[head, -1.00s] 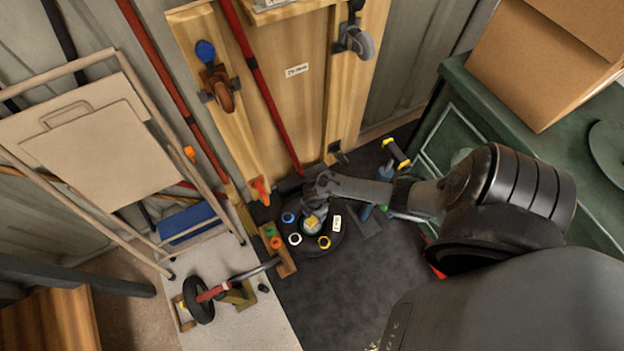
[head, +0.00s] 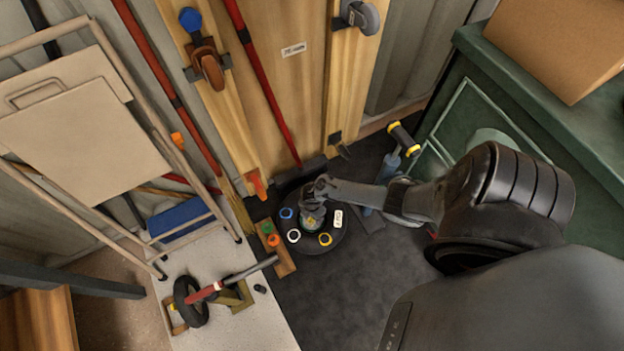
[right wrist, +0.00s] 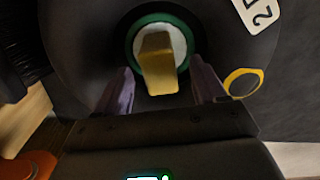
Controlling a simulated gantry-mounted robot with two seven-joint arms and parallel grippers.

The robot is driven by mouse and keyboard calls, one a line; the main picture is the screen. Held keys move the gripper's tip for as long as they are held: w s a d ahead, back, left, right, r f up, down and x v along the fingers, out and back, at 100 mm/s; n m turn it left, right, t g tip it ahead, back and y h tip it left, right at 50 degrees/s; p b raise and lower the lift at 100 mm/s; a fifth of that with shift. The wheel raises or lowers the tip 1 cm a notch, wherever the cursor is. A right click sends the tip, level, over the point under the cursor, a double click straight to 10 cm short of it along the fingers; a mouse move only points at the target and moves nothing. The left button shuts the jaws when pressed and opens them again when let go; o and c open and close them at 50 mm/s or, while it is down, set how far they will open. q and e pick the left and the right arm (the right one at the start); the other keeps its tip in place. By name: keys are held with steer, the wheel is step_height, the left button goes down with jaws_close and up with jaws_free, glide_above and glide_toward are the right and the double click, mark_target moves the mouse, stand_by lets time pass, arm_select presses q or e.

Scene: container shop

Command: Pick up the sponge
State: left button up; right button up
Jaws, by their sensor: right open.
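The yellow sponge (right wrist: 157,65) stands in a round green-rimmed white ring on a dark round base in the right wrist view. My right gripper (right wrist: 163,88) is open, with its two purple-grey fingers on either side of the sponge's near end. Gaps show on both sides, and I see no contact. In the head view my right gripper (head: 312,208) is over the dark round base (head: 330,240) and mostly hides the sponge. My left gripper is not in view.
Blue, white and yellow rings (head: 325,239) surround the spot, along with a white label tag (head: 338,218). A wooden strip (head: 281,257) with orange and green pieces lies to the left. A green cabinet (head: 465,115) stands right. Dark floor (head: 350,300) in front is clear.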

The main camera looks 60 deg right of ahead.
steer(key=shift+f+b, duration=0.35)
steer(key=shift+f, duration=0.55)
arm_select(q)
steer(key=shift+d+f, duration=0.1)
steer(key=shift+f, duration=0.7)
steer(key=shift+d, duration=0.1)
arm_select(e)
steer(key=shift+d+r, duration=0.1)
steer(key=c, duration=1)
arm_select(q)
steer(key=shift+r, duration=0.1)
arm_select(e)
steer(key=shift+c, duration=0.2)
step_height(320, 180, up, 10)
steer(key=p, duration=0.8)
steer(key=shift+p, duration=0.3)
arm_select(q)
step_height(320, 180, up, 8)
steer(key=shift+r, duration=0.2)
